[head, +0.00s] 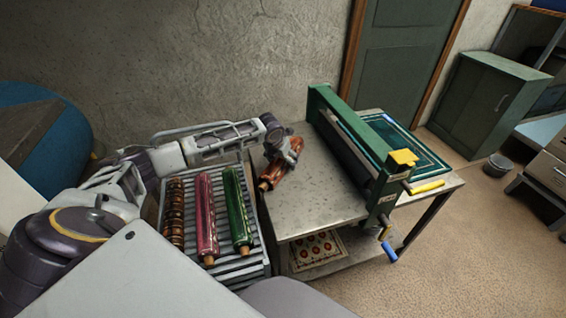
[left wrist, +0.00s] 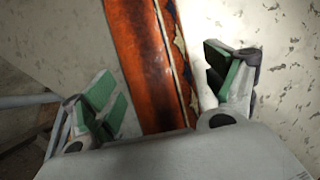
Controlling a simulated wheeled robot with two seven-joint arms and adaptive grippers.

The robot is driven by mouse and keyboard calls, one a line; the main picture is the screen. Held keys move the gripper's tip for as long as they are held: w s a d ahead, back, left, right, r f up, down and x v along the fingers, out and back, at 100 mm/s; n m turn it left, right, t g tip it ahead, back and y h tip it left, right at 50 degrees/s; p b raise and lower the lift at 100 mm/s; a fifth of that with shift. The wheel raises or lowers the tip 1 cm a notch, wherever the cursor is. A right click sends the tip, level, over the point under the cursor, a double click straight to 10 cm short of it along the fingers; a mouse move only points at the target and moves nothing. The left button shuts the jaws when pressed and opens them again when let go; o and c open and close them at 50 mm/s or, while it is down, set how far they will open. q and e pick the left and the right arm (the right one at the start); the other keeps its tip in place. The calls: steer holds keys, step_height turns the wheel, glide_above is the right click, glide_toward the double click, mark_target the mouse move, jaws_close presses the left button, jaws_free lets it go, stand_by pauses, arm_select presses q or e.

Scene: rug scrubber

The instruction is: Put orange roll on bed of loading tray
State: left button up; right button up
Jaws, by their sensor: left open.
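The orange roll (head: 274,178) lies at a slant on the left part of the grey metal bed (head: 325,199), which looks like the loading tray, left of the green scrubbing machine. My left gripper (head: 289,152) is over the roll's upper part and hides some of it. In the left wrist view the orange patterned roll (left wrist: 143,55) runs between the open green-padded fingers of my left gripper (left wrist: 160,88). Gaps show between the fingers and the roll. The roll appears to rest on the bed. My right gripper is in neither view.
A slatted rack (head: 225,271) left of the bed holds a brown roll (head: 175,215), a pink roll (head: 207,220) and a green roll (head: 237,210). The green machine (head: 350,140) with a yellow handle stands across the bed's right side. The bed's middle is clear.

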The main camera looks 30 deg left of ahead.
arm_select(q)
steer(key=shift+w+f, duration=0.2)
steer(key=shift+f, duration=0.35)
steer(key=shift+c, duration=0.2)
steer(key=c, duration=1.7)
steer(key=shift+r, duration=0.1)
jaws_close()
steer(key=shift+w+r, duration=0.1)
steer(key=shift+r, duration=4.95)
